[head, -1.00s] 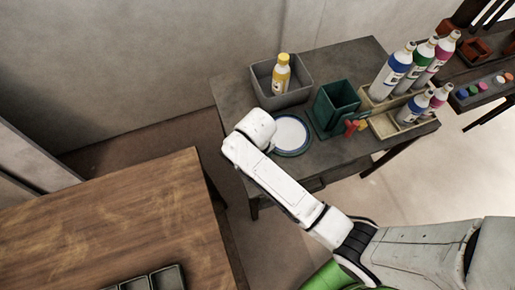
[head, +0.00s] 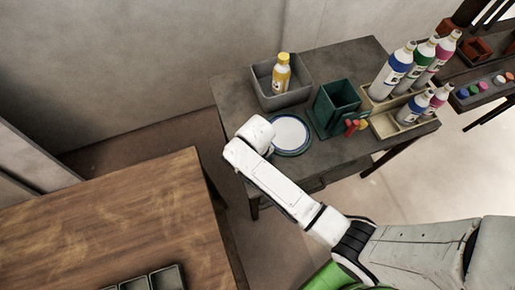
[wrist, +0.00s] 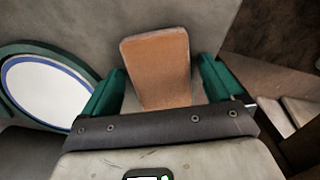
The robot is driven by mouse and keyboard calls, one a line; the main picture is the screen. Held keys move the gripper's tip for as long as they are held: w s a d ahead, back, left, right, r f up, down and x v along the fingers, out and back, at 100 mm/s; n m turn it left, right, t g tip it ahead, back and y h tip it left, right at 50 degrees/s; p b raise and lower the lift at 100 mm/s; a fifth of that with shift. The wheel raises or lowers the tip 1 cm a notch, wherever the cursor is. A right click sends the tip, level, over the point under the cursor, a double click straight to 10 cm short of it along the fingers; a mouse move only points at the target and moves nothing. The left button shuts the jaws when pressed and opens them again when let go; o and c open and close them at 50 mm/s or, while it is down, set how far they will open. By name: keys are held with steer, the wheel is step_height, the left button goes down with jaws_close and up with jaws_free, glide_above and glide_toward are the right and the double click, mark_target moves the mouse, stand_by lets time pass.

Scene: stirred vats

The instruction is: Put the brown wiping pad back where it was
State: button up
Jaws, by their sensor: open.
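The brown wiping pad (wrist: 157,62) shows in the wrist view, lying flat on the grey table top by its look. My gripper (wrist: 163,70) is open, with its green fingers on either side of the near part of the pad. A gap shows between the pad and each finger. Whether the pad's near end touches the dark palm edge cannot be told. In the head view the pad and fingers are hidden behind my white wrist, over the table's near left part.
A white round dish with a blue rim (head: 290,133) sits right beside my wrist; it also shows at left in the wrist view (wrist: 48,88). A grey bin (head: 262,97) with a yellow bottle (head: 281,73), a green box (head: 337,103) and bottle racks (head: 383,125) stand on the grey table (head: 235,93).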

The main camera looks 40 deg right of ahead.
step_height(320, 180, up, 12)
steer(key=shift+w+r, duration=0.15)
steer(key=shift+w, duration=0.05)
stand_by(0.4)
steer(key=s+d, duration=0.4)
steer(key=s, duration=0.4)
steer(key=s+d+m+t, duration=0.1)
steer(key=s+d, duration=0.3)
steer(key=s, duration=0.4)
steer(key=shift+s+r+m, duration=0.25)
steer(key=shift+r+m, duration=0.05)
steer(key=shift+r, duration=0.15)
steer(key=shift+f, duration=0.15)
steer(key=shift+f+b, duration=0.45)
steer(key=shift+f, duration=0.05)
